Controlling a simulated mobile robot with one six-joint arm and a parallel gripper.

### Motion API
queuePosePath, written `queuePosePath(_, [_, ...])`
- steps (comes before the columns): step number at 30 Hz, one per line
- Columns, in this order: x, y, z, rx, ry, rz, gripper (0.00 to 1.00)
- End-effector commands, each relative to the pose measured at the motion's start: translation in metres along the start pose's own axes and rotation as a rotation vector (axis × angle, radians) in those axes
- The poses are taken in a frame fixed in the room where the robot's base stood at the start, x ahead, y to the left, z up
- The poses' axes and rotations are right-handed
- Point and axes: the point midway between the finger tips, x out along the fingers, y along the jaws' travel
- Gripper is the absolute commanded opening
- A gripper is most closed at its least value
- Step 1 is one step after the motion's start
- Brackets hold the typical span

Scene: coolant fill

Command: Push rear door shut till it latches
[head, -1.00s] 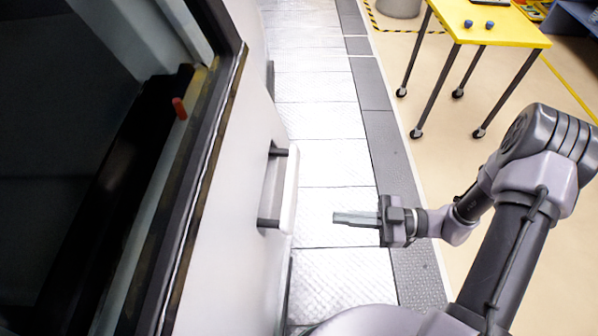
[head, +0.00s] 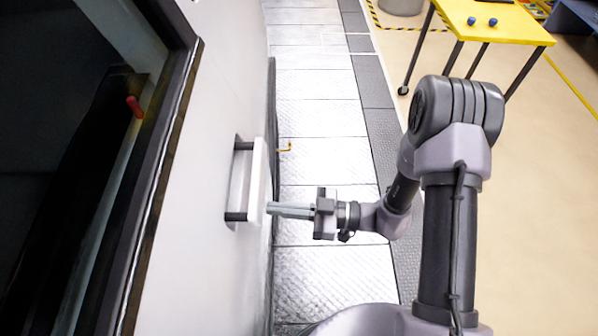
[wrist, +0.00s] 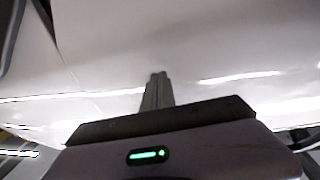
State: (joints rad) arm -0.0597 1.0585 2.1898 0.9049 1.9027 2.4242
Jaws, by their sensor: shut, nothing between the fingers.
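The rear door (head: 218,95) is a large white panel with a dark-framed window, filling the left of the head view. Its handle (head: 257,185) is a pale vertical bar on two black mounts. My gripper (head: 270,209) is shut and empty, its fingers pointing left at the lower part of the handle. The tips are at or very near the bar; I cannot tell whether they touch. In the wrist view the shut fingers (wrist: 157,90) point at a white surface that fills most of the picture. The latch is not visible.
A small yellow hook (head: 285,148) shows just past the door's edge. A metal tread-plate walkway (head: 318,110) runs along the door. A yellow table (head: 500,28) with two blue knobs stands at the upper right. A red piece (head: 134,106) shows behind the window.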

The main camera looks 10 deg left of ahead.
Motion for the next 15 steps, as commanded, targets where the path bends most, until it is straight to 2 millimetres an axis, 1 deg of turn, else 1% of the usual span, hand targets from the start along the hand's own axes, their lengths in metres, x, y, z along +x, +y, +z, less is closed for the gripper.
queuePosePath(9, [0.001,0.0,0.0,-0.001,0.0,-0.002,0.0])
queuePosePath(15, [0.011,0.0,-0.001,-0.001,0.0,-0.017,0.0])
